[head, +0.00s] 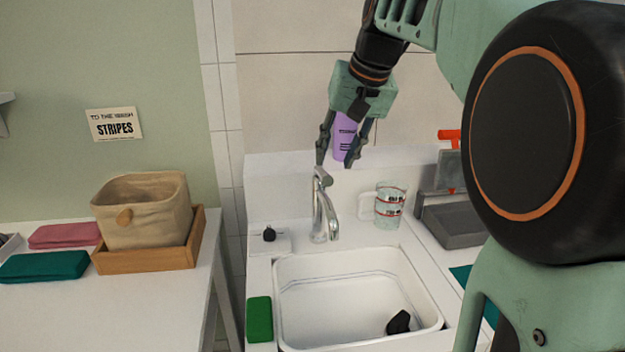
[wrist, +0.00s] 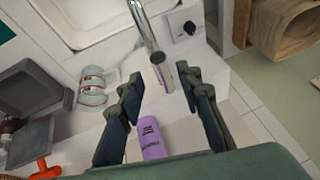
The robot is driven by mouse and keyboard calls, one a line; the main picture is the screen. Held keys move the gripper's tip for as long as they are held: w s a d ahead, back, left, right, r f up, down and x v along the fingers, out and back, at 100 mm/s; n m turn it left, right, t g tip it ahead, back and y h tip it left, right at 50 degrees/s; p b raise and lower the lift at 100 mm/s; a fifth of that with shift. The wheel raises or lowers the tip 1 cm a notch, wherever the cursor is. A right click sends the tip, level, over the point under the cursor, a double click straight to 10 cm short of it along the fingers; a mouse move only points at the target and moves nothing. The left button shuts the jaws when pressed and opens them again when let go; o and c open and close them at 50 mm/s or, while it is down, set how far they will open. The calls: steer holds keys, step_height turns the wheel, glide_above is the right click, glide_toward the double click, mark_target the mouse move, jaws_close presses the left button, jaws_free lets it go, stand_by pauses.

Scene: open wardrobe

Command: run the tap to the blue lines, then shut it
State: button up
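The chrome tap (head: 323,207) stands behind the white sink basin (head: 282,310); no water shows at its spout. The tap also shows in the wrist view (wrist: 146,30). Faint thin lines run round the basin's inner wall; I cannot tell their colour. A clear glass (head: 391,206) with red and dark bands stands right of the tap, also in the wrist view (wrist: 94,87); I see no blue lines on it. My gripper (head: 337,163) is open just above the tap's top. No grip on the tap shows.
A purple bottle (head: 344,137) shows behind my open fingers. A black knob (head: 269,234) sits left of the tap. A dark object (head: 398,321) lies in the basin, and a green sponge (head: 259,320) lies on its left edge. A grey tray (head: 455,224) is at right.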

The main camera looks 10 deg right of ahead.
mark_target(328, 175)
steer(key=b+x, duration=0.1)
steer(key=x, duration=0.7)
steer(key=shift+w+f, duration=0.1)
jaws_close()
